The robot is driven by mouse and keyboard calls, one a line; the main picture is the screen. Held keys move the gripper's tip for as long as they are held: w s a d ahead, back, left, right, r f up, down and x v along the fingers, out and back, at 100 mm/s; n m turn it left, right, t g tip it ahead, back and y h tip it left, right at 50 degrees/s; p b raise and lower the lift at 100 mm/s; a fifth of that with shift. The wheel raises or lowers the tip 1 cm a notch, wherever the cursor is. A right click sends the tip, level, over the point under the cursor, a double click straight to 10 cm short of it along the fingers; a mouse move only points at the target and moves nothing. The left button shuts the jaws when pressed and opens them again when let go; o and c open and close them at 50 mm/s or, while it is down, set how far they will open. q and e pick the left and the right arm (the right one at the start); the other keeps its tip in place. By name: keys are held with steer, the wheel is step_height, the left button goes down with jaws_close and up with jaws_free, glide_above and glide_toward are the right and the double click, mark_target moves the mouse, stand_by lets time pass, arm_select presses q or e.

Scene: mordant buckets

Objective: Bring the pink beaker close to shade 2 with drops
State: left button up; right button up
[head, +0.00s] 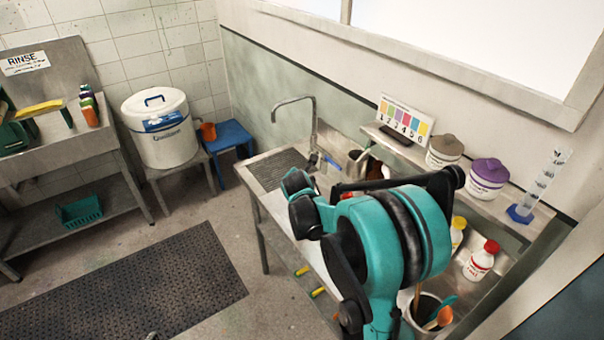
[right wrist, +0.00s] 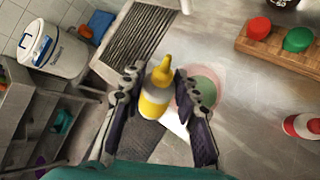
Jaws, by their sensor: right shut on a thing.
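My right gripper (right wrist: 157,82) is shut on a yellow dropper bottle (right wrist: 155,102) with a pale band and a yellow nozzle, in the right wrist view. Just right of the bottle, partly behind the finger, is a round pinkish rim with a green middle, which looks like the pink beaker (right wrist: 215,80). I cannot tell the height between bottle and beaker. In the head view my right arm hides this spot and the gripper. The shade card (head: 404,118) stands on the back shelf with numbered colour patches. My left gripper is not in view.
In the wrist view, a wooden rack (right wrist: 283,63) holds red and green caps, and a red-capped bottle (right wrist: 301,125) is at right. In the head view, a tap (head: 313,120), lidded tubs (head: 488,178) and a cup of tools (head: 425,318) surround my arm.

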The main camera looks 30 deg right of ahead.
steer(key=shift+a+f+m+y+b, duration=0.2)
steer(key=shift+f+m+y+b, duration=0.1)
steer(key=shift+f+m+y, duration=0.4)
steer(key=shift+w+f+m+t+y, duration=0.15)
steer(key=shift+m+t+y, duration=0.3)
steer(key=shift+y, duration=0.35)
steer(key=shift+a+f+m+t+y+b, duration=0.15)
steer(key=shift+m+t+y+b, duration=0.25)
steer(key=shift+y, duration=0.3)
steer(key=shift+f+m+t+y+b, duration=0.2)
steer(key=shift+m+t+y+b, duration=0.25)
steer(key=shift+y, duration=0.35)
steer(key=m+t+y+b, duration=0.3)
steer(key=m+y+b, duration=0.1)
steer(key=b, duration=0.2)
steer(key=shift+f, duration=0.1)
steer(key=shift+d+r+m+t+y+b, duration=0.3)
steer(key=shift+r+m+t+b, duration=0.1)
steer(key=shift+m+b, duration=0.4)
